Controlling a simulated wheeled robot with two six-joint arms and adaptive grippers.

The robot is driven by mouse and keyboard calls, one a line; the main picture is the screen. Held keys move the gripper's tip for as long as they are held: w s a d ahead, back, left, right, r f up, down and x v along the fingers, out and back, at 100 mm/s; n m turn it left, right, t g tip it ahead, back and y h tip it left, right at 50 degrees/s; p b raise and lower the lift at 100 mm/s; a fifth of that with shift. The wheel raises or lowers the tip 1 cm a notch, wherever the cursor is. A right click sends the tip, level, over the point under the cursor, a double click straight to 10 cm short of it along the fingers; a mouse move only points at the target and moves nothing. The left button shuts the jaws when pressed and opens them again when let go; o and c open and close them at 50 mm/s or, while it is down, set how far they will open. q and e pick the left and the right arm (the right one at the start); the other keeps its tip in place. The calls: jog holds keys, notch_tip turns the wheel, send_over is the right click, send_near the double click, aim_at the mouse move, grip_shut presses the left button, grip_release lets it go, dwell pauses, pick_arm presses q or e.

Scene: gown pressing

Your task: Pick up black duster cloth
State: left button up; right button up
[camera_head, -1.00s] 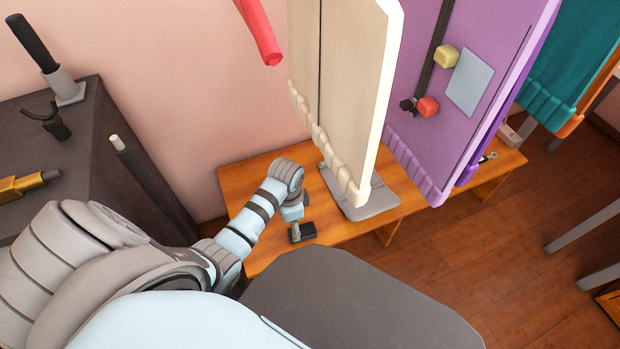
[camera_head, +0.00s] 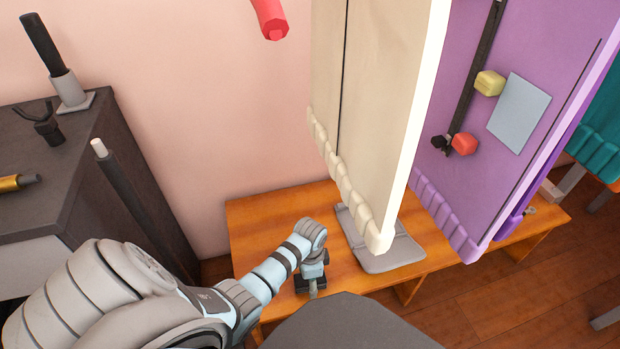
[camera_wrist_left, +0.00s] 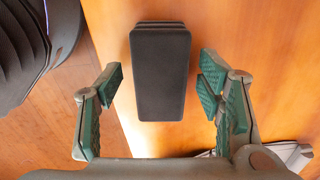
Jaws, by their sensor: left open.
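The black duster cloth (camera_wrist_left: 160,75) shows in the left wrist view as a dark, folded, block-like bundle lying on the orange wooden bench. My left gripper (camera_wrist_left: 159,84) is open, with one green-padded finger on each side of the cloth and a visible gap to both. In the head view, the cloth (camera_head: 304,290) lies on the bench, partly hidden under my left gripper (camera_head: 313,287), which points down over it. I cannot tell the exact height between them. My right gripper is not in view.
The wooden bench (camera_head: 262,215) stands against the pink wall. A grey flat base (camera_head: 378,250) is right of the cloth, below a hanging cream panel (camera_head: 378,110). A purple panel (camera_head: 520,60) hangs further right. A dark cabinet (camera_head: 50,170) stands at left.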

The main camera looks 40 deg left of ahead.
pick_arm(q)
jog(key=shift+f, duration=0.5)
jog(key=shift+r, duration=0.15)
jog(key=c, duration=1.2)
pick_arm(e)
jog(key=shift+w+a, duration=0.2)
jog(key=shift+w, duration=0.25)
pick_arm(q)
jog(key=shift+r, duration=0.3)
notch_tip(320, 180, up, 9)
jog(key=p, duration=0.7)
jog(key=shift+w+r, duration=0.1)
notch_tip(320, 180, up, 10)
jog(key=p, duration=0.5)
jog(key=shift+r, duration=0.15)
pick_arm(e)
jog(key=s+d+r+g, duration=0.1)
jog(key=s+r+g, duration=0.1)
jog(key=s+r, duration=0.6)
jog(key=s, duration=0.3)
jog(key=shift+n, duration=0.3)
